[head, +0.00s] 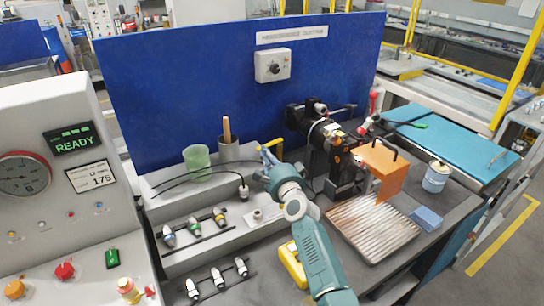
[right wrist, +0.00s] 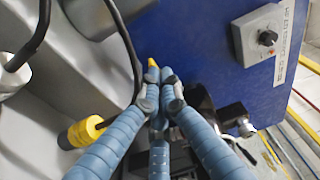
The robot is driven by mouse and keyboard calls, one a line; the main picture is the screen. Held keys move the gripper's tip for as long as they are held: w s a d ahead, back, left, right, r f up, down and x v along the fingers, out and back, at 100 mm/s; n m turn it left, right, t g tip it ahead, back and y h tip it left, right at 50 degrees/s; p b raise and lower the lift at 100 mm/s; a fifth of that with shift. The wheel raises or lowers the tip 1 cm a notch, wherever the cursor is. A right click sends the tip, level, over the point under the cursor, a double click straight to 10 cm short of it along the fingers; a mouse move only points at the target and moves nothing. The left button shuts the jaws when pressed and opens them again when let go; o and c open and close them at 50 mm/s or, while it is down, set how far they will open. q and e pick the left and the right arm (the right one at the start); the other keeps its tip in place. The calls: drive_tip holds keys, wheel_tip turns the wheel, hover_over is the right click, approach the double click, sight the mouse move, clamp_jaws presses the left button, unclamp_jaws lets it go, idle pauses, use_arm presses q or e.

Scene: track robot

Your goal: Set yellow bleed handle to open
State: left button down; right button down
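The yellow bleed handle (head: 276,144) is a small bent bar in front of the blue panel, left of the dark valve assembly (head: 338,150). My right gripper (head: 266,154) is at the left end of this handle, with its arm coming up from the bottom. In the right wrist view the blue fingers (right wrist: 160,76) are drawn together at their tips. A small yellow end (right wrist: 152,63) shows just past the tips; the rest is hidden behind the fingers. I cannot tell whether the fingers grip the handle or only touch it. My left gripper is not in view.
Black cables run nearby. The blue panel (head: 190,80) closes the back.

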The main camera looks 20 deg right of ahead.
drive_tip(key=shift+w+a, duration=0.3)
drive_tip(key=shift+w, duration=0.1)
idle(0.3)
